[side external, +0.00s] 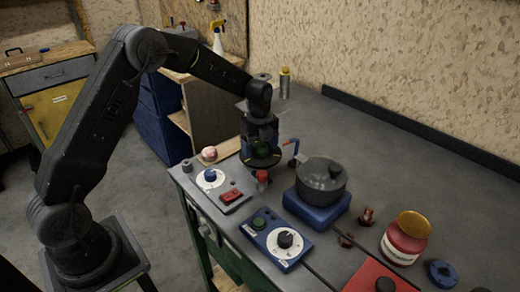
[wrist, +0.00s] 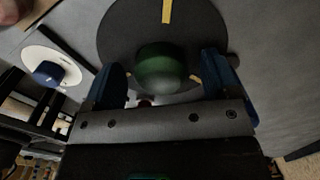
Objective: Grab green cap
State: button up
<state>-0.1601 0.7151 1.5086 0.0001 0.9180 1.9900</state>
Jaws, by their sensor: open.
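The green cap (wrist: 160,68) is a round, dark green knob-like piece in the wrist view. It lies in front of a dark disc (wrist: 122,28) with yellow marks. My gripper (wrist: 163,72) is open, with one blue finger on each side of the cap and a narrow gap visible on both sides. In the side view, my gripper (side external: 260,143) points down over the back part of the bench, and the green cap (side external: 261,149) shows partly between its fingers. The dark disc (side external: 262,162) is just below. The cap's underside is hidden.
A red-topped piece (side external: 262,175) stands just below the disc. A dark pot (side external: 321,178) on a blue base is to the right. Control boxes with knobs (side external: 222,185) (side external: 275,240) line the front edge. A red jar (side external: 405,240) stands farther right. The bench behind the pot is clear.

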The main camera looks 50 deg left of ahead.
jog(key=shift+c, duration=0.4)
jog(key=c, duration=1)
jog(key=shift+r, duration=0.15)
